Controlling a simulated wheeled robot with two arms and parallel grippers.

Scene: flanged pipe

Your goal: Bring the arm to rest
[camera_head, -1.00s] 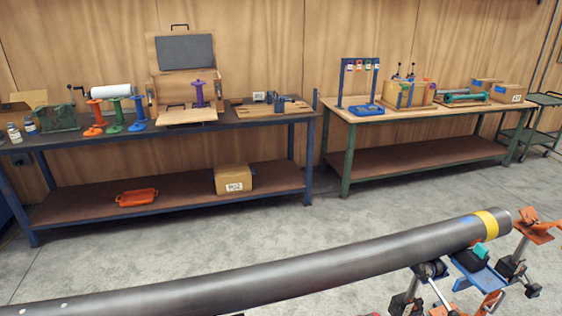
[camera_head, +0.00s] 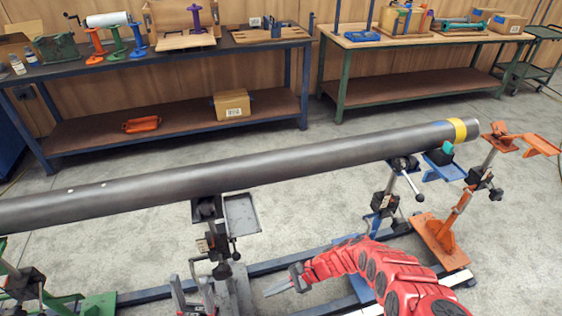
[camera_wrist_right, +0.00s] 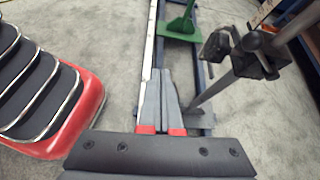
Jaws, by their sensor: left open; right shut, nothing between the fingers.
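My right gripper (camera_head: 280,284) is at the end of the red arm coming in from the lower right, low in front of the pipe, near the grey support stand. In the right wrist view its fingers (camera_wrist_right: 162,98) lie together with nothing between them. My left gripper (camera_head: 193,294) shows at the bottom edge of the head view, open and partly cut off, left of the right one. The long grey pipe (camera_head: 270,167) with a yellow band near its right end rests across the stands. Neither gripper touches the pipe.
A grey stand (camera_head: 213,245), a black-jawed stand (camera_head: 385,195) and an orange stand (camera_head: 450,220) stand along a floor frame. A green foot (camera_wrist_right: 180,25) and a dark clamp (camera_wrist_right: 240,50) are near the right gripper. Two workbenches stand behind, with open floor between.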

